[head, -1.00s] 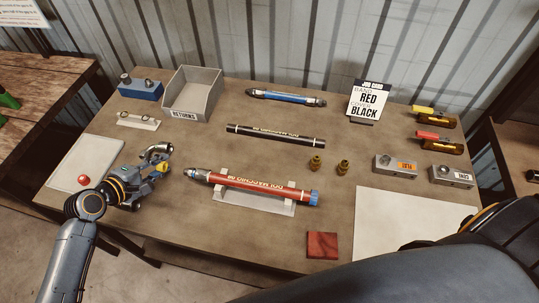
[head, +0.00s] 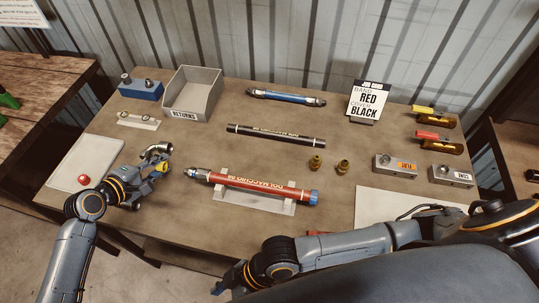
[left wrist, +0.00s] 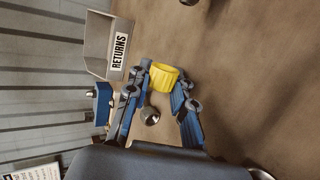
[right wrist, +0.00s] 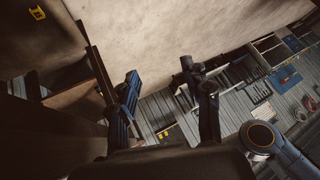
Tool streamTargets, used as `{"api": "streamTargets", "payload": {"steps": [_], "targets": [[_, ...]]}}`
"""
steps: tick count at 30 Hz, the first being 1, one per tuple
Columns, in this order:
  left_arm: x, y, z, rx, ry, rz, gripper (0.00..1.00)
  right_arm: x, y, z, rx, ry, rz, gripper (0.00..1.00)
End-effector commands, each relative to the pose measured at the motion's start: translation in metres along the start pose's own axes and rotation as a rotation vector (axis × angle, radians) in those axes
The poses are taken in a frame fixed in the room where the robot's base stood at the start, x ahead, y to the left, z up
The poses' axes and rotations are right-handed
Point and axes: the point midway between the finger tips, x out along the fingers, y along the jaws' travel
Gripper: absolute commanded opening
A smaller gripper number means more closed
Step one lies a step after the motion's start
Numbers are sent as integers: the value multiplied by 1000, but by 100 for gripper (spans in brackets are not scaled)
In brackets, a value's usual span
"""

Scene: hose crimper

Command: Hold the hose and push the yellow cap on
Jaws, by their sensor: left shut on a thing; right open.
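My left gripper (head: 150,170) is shut on the yellow cap (head: 161,167), above the table's left part. The left wrist view shows the yellow cap (left wrist: 164,78) between the fingertips. The red hose (head: 260,185) with printed lettering lies on a pale cradle (head: 262,204) in the middle front. It has a metal fitting at its left end and a blue cap at its right end. My right gripper (head: 228,280) is low by the table's front edge, apart from the hose. In the right wrist view its fingers (right wrist: 161,75) are spread with nothing between them.
A black hose (head: 275,134) and a blue hose (head: 287,97) lie behind. Two brass fittings (head: 316,162) stand right of centre. The grey returns bin (head: 193,95) is at the back left. A metal elbow (head: 158,150) is near my left gripper. A job card (head: 368,102) stands at the back.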

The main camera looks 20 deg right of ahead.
Motion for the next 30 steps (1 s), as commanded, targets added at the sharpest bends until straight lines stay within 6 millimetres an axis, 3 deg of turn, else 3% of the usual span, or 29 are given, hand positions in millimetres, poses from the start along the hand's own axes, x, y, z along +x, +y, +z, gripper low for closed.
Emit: {"api": "streamTargets", "payload": {"steps": [1, 3, 5, 12, 18, 24, 30], "targets": [[0, 0, 0, 0, 0, 0, 0, -20, -1, -28, -62, 29, -29, 49], [0, 0, 0, 0, 0, 0, 0, -50, 3, -58, -136, 43, -54, 49], [0, 0, 0, 0, 0, 0, 0, -78, 22, -72, -158, 19, -30, 49], [0, 0, 0, 0, 0, 0, 0, -187, 111, -82, -37, -138, 192, 49], [0, 0, 0, 0, 0, 0, 0, -266, 146, -79, 70, -220, 347, 49], [0, 0, 0, 0, 0, 0, 0, -303, 156, -75, 128, -254, 418, 49], [0, 0, 0, 0, 0, 0, 0, -293, 163, -69, 138, -260, 424, 49]]}}
